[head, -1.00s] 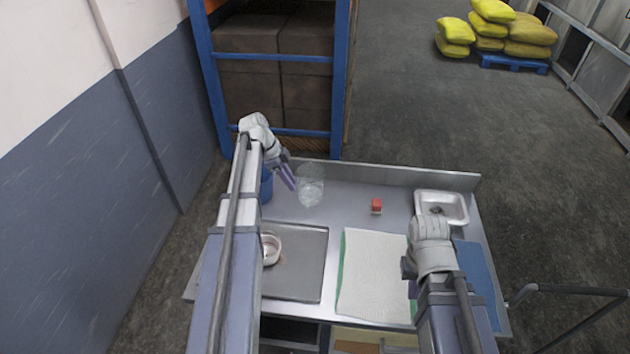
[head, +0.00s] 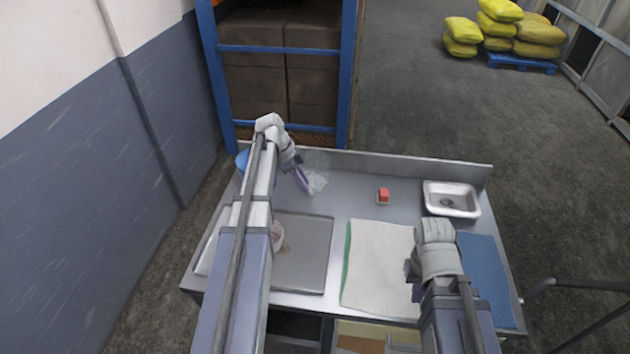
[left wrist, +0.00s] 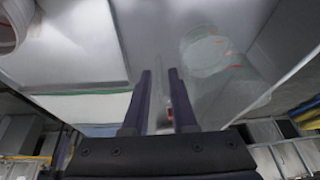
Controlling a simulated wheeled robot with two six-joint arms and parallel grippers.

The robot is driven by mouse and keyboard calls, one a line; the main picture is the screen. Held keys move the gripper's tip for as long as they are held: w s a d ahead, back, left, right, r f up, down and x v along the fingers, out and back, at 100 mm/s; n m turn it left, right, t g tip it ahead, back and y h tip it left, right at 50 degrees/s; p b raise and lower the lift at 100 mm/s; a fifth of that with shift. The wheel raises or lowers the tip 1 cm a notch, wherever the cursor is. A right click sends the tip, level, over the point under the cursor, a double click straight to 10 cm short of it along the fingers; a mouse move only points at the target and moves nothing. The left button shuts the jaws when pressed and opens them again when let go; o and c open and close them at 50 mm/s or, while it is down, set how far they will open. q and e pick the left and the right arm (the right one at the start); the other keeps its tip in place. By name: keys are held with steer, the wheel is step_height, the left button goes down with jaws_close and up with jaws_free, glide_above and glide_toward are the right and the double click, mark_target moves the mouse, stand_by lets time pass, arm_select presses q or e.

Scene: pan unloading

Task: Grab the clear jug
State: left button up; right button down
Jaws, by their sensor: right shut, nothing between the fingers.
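The clear jug (head: 319,182) stands near the back edge of the steel worktop, see-through and faint. It also shows in the left wrist view (left wrist: 212,80), to the right of the fingers. My left gripper (head: 304,183) is at the jug's left side in the head view, partly in front of it. In the left wrist view its two purple fingers (left wrist: 163,75) are open, with no jug between them. Whether a finger touches the jug, I cannot tell. My right gripper (head: 409,270) is shut and empty over the right part of the worktop, mostly hidden by its wrist.
A metal basin (head: 451,199) is at the back right. A white cloth (head: 380,265), a blue mat (head: 485,275) and a grey tray (head: 305,260) with a white cup (head: 277,236) are in front. A blue container (head: 242,160) is behind my left arm.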

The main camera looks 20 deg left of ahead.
mark_target(312, 197)
steer(key=shift+f, duration=0.1)
